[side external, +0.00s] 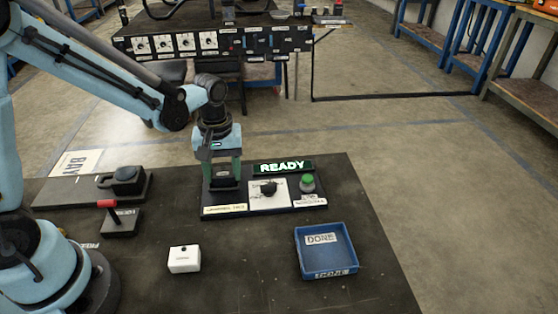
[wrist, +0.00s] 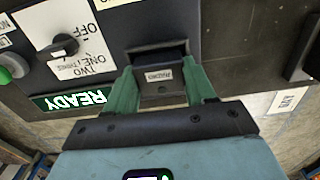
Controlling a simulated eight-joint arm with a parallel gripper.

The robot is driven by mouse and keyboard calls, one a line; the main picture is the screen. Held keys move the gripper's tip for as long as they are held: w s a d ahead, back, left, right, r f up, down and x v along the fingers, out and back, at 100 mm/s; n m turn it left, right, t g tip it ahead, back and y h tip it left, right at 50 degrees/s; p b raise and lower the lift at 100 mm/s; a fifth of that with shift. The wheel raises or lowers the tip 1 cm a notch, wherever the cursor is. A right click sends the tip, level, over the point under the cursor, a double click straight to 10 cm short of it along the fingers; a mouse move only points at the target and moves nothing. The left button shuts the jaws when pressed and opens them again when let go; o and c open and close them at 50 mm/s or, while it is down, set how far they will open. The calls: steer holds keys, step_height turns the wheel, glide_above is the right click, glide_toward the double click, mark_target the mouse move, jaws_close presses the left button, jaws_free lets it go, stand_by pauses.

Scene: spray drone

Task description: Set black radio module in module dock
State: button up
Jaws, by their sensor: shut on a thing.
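My gripper (side external: 222,184) points down over the left end of the dark console, left of its dial. In the wrist view its two green fingers (wrist: 163,98) are closed on the sides of the black radio module (wrist: 158,76), which carries a small label that seems to read RADIO. The module sits at or in a dark recess in the console's end, which seems to be the module dock (wrist: 132,30). I cannot tell whether the module is fully seated. In the side view the fingers partly hide the module (side external: 223,184).
The console has a dial (side external: 268,188), a green button (side external: 308,183) and a lit READY sign (side external: 283,167). A blue DONE tray (side external: 327,272), a white box (side external: 184,260), a red-handled lever (side external: 107,205) and a dark block (side external: 126,180) stand around.

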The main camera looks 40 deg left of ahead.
mark_target(222, 172)
steer(key=shift+f, duration=0.65)
steer(key=o, duration=1)
steer(key=shift+o, duration=0.2)
step_height(222, 172, up, 12)
steer(key=shift+r, duration=0.25)
steer(key=s+m+t, duration=0.7)
steer(key=m, duration=0.2)
steer(key=shift+a+r, duration=0.25)
steer(key=shift+a, duration=0.15)
